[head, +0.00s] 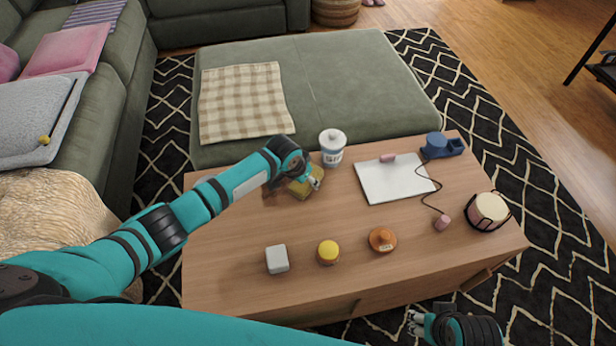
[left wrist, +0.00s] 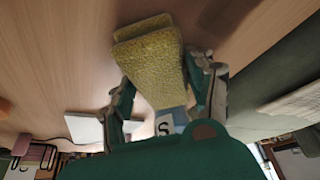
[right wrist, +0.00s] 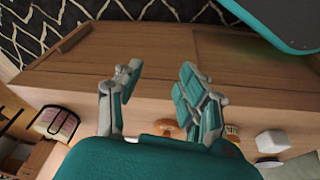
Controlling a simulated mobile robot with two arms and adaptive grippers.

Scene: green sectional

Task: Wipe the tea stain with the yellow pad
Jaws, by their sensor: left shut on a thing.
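The yellow pad (head: 302,190) is at the far side of the wooden table, left of the white lidded jar. My left gripper (head: 311,180) is shut on it, with a finger at each side; the left wrist view also shows the pad (left wrist: 155,68) between the fingers. The pad is close to the tabletop, but I cannot tell whether it touches. A dark brownish patch (head: 270,190) shows just left of the pad, partly behind my arm; I cannot tell whether it is the tea stain or shadow. My right gripper (right wrist: 163,92) is open and empty, near the table's front edge.
On the wooden table (head: 225,275) stand a white jar (head: 332,150), a white cube (head: 277,259), a yellow-lidded jar (head: 328,252), an orange-brown round object (head: 382,239), a notepad (head: 395,178), a blue object (head: 440,146) and a drum-like object (head: 488,211). The left front is clear.

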